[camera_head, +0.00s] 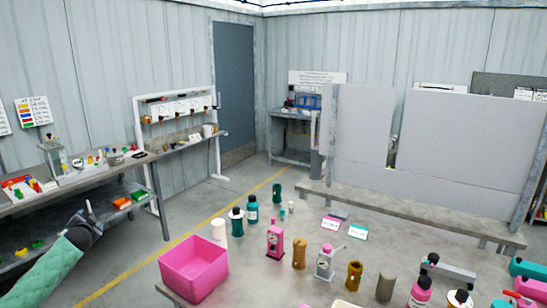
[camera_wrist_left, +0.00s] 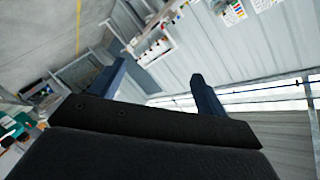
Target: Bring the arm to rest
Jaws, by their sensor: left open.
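My left arm comes in at the lower left of the head view in a teal sleeve. My left gripper (camera_head: 86,228) is in front of the left-hand shelf bench, well left of the pink bin. In the left wrist view the two dark fingers of the left gripper (camera_wrist_left: 155,92) stand wide apart with nothing between them. Only the wall, floor and furniture show beyond them. My right arm and gripper are not seen in the head view.
A pink bin (camera_head: 194,268) stands on the grey table (camera_head: 250,282) with several bottles and pump-like parts. A left bench (camera_head: 85,182) holds small coloured parts. A white rack (camera_head: 181,118) stands behind. Open floor (camera_head: 185,207) lies between benches and table.

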